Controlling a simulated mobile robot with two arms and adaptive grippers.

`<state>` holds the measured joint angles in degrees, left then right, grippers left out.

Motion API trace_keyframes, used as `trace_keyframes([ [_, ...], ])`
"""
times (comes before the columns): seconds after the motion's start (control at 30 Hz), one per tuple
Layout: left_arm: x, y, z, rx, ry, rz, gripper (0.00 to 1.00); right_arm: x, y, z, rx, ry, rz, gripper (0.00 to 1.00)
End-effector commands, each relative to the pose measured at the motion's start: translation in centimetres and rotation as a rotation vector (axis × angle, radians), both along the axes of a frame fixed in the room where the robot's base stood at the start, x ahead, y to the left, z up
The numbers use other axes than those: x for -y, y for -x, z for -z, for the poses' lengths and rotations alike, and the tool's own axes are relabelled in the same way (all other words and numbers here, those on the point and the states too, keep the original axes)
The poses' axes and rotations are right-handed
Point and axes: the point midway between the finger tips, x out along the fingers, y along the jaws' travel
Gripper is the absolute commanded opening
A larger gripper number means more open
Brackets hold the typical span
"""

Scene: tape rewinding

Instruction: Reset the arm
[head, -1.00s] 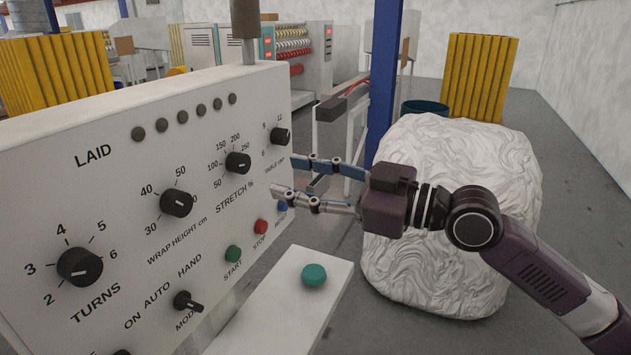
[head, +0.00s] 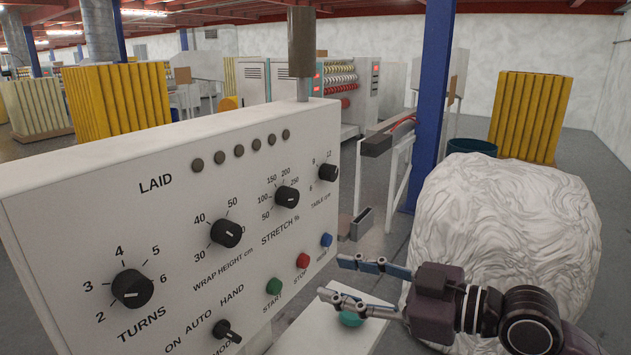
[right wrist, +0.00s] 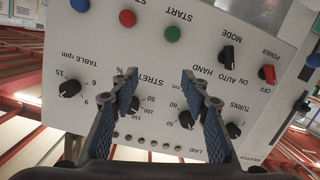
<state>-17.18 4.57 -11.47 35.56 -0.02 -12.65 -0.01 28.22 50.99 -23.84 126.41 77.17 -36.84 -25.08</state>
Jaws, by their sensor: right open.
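The white control panel (head: 170,205) fills the left of the head view, with black knobs for turns, wrap height, stretch and table rpm. Its green start button (head: 273,286), red stop button (head: 302,260) and blue button (head: 326,240) sit low at the right. My right gripper (head: 340,279) is open and empty, to the right of these buttons and in front of the green button (head: 351,319) on the white ledge, partly covering it. In the right wrist view the panel (right wrist: 200,75) appears upside down beyond the two open fingers (right wrist: 158,85). My left gripper does not show.
A large white wrapped bundle (head: 520,215) stands just behind my right arm. A blue post (head: 432,110) and a grey conveyor-like frame (head: 385,140) stand behind the panel. Yellow stacks (head: 530,115) are further back. Open floor (head: 585,170) lies at the right.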

Motion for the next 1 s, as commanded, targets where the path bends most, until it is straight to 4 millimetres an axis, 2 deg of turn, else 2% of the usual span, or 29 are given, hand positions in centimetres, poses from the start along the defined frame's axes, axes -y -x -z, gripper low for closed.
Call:
trace_keyframes([
  [0.03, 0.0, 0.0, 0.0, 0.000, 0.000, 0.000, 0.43, -0.9, 0.9, 3.1, -0.051, 0.019, 0.003, 0.42],
  [0.23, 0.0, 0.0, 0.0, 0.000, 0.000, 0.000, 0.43, -1.3, 3.8, 13.4, -0.235, 0.121, 0.104, 0.42],
  [0.37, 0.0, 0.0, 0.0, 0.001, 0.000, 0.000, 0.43, 0.0, 6.1, 19.3, -0.372, 0.180, 0.219, 0.42],
  [0.5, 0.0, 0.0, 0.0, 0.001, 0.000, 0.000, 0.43, 2.5, 9.3, 25.0, -0.536, 0.239, 0.370, 0.42],
  [0.7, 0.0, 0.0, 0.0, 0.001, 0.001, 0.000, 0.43, 7.2, 15.6, 31.6, -0.781, 0.325, 0.610, 0.42],
  [0.8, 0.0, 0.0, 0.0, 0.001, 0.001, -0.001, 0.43, 9.5, 18.9, 33.8, -0.888, 0.364, 0.721, 0.42],
  [1.0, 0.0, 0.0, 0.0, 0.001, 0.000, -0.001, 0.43, 13.5, 26.2, 36.7, -1.087, 0.444, 0.928, 0.42],
])
